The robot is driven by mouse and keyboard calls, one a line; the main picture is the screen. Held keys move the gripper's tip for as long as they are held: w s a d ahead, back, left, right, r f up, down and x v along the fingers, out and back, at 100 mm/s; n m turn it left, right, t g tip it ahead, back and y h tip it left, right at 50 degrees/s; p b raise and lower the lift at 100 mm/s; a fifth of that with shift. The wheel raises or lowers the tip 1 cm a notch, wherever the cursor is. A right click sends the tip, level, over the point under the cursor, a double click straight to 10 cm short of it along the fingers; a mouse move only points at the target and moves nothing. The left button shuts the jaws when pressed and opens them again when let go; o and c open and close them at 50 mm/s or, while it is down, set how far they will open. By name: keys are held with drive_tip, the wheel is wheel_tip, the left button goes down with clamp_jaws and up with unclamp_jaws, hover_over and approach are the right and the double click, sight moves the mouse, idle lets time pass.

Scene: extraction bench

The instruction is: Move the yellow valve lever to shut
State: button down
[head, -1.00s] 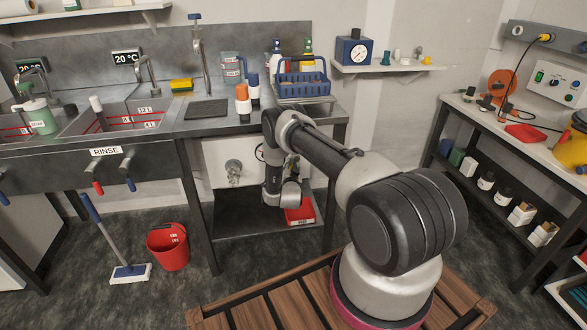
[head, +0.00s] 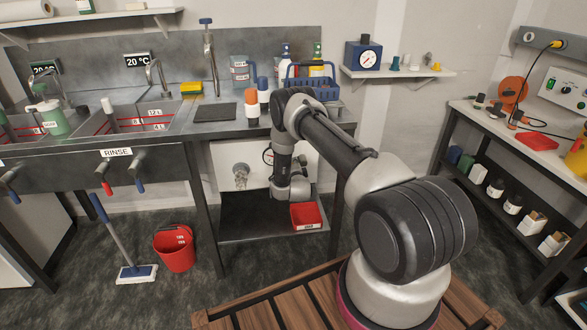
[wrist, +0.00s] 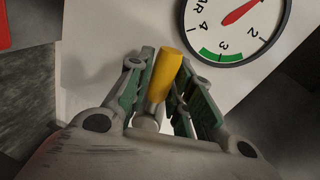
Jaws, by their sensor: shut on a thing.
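The yellow valve lever (wrist: 164,75) shows in the wrist view, between the two green-padded fingers of my gripper (wrist: 160,95). My gripper is shut on the lever, and its tip sticks out past the fingers. A white panel stands behind it, with a round pressure gauge (wrist: 232,28) close by whose red needle lies above the green band. In the head view my arm reaches under the bench and hides the lever, the gripper and part of the gauge. The valve body under the lever is mostly hidden.
A red tray (head: 306,215) stands on the low shelf (head: 250,222) beside my wrist. A tap-like fitting (head: 240,172) is on the white panel to the left. A red bucket (head: 175,248) and a mop (head: 137,272) stand on the floor further left.

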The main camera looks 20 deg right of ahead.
drive_tip(key=shift+r+m, duration=0.45)
drive_tip(key=shift+m, duration=0.35)
drive_tip(key=c, duration=1.3)
unclamp_jaws()
drive_tip(key=shift+o, duration=0.2)
drive_tip(key=shift+s, duration=0.1)
drive_tip(key=v, duration=1.1)
drive_tip(key=shift+s, duration=0.4)
drive_tip(key=shift+r, duration=0.15)
